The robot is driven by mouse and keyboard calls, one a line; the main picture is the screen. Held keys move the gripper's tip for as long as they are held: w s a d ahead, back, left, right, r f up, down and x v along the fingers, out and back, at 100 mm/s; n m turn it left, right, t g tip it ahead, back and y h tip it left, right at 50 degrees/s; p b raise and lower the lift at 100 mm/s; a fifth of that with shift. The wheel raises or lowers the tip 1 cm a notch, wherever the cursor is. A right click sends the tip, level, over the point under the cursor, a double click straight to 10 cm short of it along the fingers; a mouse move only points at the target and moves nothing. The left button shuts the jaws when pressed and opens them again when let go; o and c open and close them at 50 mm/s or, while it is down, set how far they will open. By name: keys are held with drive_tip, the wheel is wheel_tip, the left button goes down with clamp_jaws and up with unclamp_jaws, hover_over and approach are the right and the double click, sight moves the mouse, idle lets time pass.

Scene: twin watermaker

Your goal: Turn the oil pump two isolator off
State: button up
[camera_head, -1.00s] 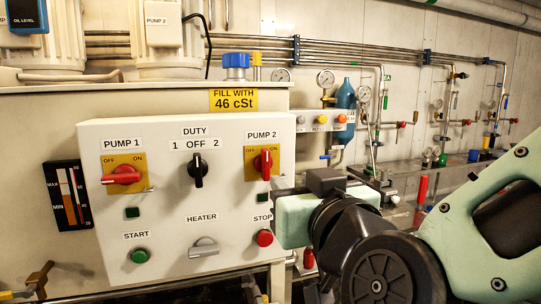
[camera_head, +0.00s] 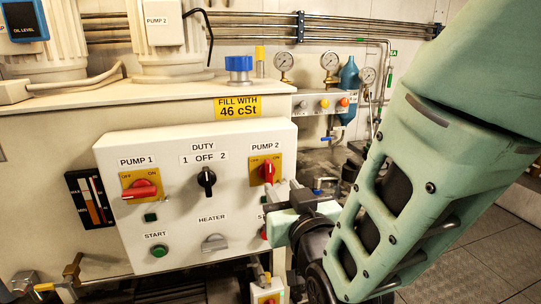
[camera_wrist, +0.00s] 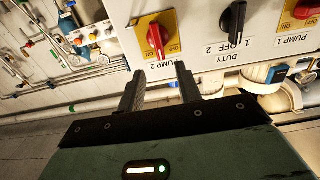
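The pump two isolator is a red rotary handle (camera_head: 268,171) on a yellow plate (camera_head: 258,162), under the PUMP 2 label on the white panel (camera_head: 180,232). Its handle stands about upright. In the wrist view the same red handle (camera_wrist: 155,38) shows upside down, just beyond the fingertips. My gripper (camera_wrist: 160,69) is open, its two dark fingers apart with nothing between them. In the head view my gripper (camera_head: 284,188) is at the panel's right side, close to the handle's lower right. It partly hides the red STOP button (camera_head: 264,232).
The PUMP 1 red handle (camera_head: 139,189) lies about level. The black DUTY knob (camera_head: 206,180) sits between the isolators. A grey HEATER knob (camera_head: 214,242) and green START button (camera_head: 159,251) are below. A small yellow-plated box (camera_head: 268,293) is under the panel's right end.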

sight(270, 170)
drive_tip(key=p+x, duration=0.1)
drive_tip(key=x, duration=0.7)
drive_tip(key=shift+w, duration=0.2)
clamp_jaws()
